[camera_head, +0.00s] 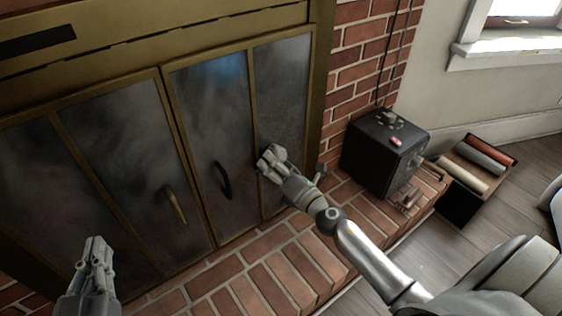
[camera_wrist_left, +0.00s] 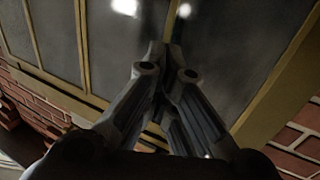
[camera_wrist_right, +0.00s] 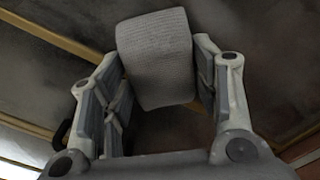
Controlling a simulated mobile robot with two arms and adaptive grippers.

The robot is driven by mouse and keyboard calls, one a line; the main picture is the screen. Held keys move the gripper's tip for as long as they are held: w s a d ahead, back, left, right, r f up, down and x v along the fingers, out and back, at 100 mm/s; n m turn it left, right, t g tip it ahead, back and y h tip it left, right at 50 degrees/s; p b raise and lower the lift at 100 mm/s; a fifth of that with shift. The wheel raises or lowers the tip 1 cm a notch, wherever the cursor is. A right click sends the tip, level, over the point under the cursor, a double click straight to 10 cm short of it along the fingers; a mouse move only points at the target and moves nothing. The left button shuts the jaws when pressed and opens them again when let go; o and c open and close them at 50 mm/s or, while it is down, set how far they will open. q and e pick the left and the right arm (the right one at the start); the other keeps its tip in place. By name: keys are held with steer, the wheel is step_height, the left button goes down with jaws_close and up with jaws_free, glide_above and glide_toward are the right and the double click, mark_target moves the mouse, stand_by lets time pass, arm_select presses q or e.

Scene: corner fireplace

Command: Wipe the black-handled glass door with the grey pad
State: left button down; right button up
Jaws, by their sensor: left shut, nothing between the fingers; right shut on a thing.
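The glass door with the black handle (camera_head: 222,180) is the right-hand door (camera_head: 205,115) of the brass-framed fireplace front. Its panes look cloudy, with a bluish sheen near the top. The black handle also shows at the lower left of the right wrist view (camera_wrist_right: 62,132). My right gripper (camera_head: 268,160) is in front of this door, right of the handle by the upright divider. It is shut on the grey pad (camera_wrist_right: 155,58), a ribbed light grey block. I cannot tell whether the pad touches the glass. My left gripper (camera_head: 97,245) is shut and empty at the lower left.
The left door has a brass handle (camera_head: 176,205). A brick hearth (camera_head: 255,275) runs below the doors. A black metal box (camera_head: 385,150) stands on it at the right. An open case of coloured rolls (camera_head: 475,165) lies beyond, by the wall.

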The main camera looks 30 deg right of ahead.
arm_select(q)
steer(key=shift+f, duration=0.15)
arm_select(e)
steer(key=shift+a+r, duration=0.1)
steer(key=shift+a, duration=0.2)
steer(key=shift+s, duration=0.1)
